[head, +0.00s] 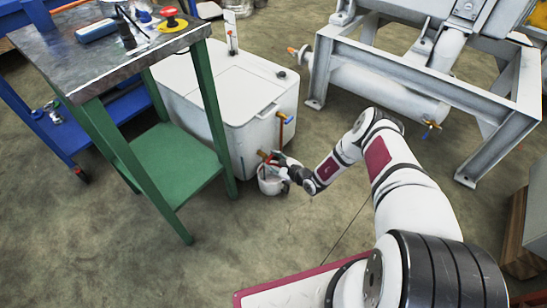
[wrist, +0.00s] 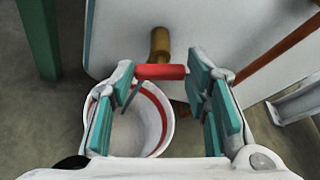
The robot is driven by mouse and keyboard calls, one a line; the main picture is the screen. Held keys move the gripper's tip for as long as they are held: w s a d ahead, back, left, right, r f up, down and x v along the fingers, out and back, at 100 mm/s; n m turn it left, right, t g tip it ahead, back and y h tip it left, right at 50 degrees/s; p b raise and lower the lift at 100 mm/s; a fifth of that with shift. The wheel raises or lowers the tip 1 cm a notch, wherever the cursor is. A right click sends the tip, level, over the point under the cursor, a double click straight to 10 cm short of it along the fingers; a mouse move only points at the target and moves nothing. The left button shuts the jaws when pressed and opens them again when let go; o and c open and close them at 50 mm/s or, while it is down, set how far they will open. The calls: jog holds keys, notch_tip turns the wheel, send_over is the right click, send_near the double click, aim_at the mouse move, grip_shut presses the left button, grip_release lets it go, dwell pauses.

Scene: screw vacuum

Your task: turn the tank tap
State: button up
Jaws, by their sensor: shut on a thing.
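The white tank (head: 246,110) stands on the floor left of centre in the head view, and its wall (wrist: 230,22) fills the top of the wrist view. A brass tap body (wrist: 160,43) sticks out from it, with a red handle (wrist: 150,72) lying crosswise. My gripper (wrist: 166,75) is at the tap, with the red handle between its teal-padded fingers. It is shut on the handle. In the head view my gripper (head: 281,163) is small and partly hides the tap (head: 264,155). A white bucket (head: 269,185) with a red band (wrist: 152,103) sits below the tap.
A green-legged workbench (head: 170,160) with a metal top stands close left of the tank. A grey steel frame (head: 400,70) stands at right. The floor in front is clear.

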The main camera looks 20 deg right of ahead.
jog(key=shift+n+p, duration=0.3)
dwell(0.4)
jog(key=o, duration=1.2)
jog(key=shift+c, duration=0.2)
jog(key=shift+s, duration=0.15)
jog(key=v, duration=1.1)
jog(key=shift+s, duration=0.45)
jog(key=shift+w+r, duration=0.1)
jog(key=shift+r, duration=0.05)
